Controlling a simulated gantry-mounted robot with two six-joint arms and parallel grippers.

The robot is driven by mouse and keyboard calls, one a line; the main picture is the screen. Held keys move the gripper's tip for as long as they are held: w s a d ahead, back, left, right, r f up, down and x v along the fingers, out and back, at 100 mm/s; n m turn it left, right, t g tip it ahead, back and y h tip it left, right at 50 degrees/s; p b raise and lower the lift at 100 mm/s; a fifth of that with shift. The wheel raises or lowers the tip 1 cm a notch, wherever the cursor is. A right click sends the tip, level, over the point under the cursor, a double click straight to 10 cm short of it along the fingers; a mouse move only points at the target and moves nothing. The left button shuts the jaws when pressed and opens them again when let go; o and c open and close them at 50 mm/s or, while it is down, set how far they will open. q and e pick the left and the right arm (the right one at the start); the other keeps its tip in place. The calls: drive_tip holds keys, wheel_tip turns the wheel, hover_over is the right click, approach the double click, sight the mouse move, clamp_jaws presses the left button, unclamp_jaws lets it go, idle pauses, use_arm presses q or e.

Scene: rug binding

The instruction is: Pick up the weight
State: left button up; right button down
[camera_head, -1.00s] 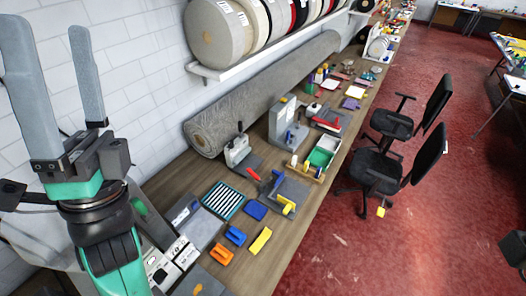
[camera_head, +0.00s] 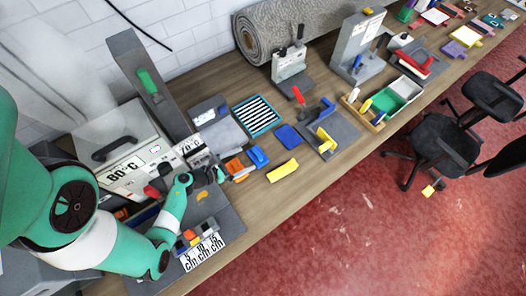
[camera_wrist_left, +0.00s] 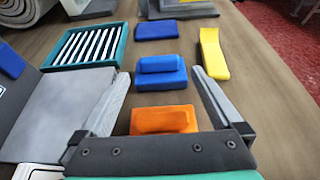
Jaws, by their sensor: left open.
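No piece is labelled as the weight; two handled blocks lie on the wooden bench. One is an orange block (camera_head: 238,168), which also shows in the left wrist view (camera_wrist_left: 163,120). The other is a blue block with a raised top (camera_head: 258,156), just beyond it, also in the left wrist view (camera_wrist_left: 161,72). My left gripper (camera_wrist_left: 161,78) is open and empty. Its grey fingers lie on either side of the orange block and point toward the blue one. In the head view my left gripper (camera_head: 220,172) is small and partly hidden. My right gripper is out of view.
A yellow bar (camera_wrist_left: 213,52) lies right of the blocks. A flat blue piece (camera_wrist_left: 157,31) and a striped teal-framed tray (camera_wrist_left: 88,46) lie beyond. A grey slab (camera_wrist_left: 65,112) is close on the left. A machine marked 80°C (camera_head: 120,165) stands at left. Bare bench lies along the front edge.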

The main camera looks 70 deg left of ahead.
sight(258, 152)
use_arm(q)
drive_tip(key=shift+w+a+r, duration=0.1)
drive_tip(key=shift+w+a, duration=0.05)
drive_tip(key=shift+w, duration=0.05)
drive_tip(key=shift+b+x, duration=0.45)
drive_tip(key=shift+x, duration=1.95)
drive_tip(key=shift+r, duration=0.1)
drive_tip(key=c, duration=1.6)
drive_tip(key=shift+r, duration=0.1)
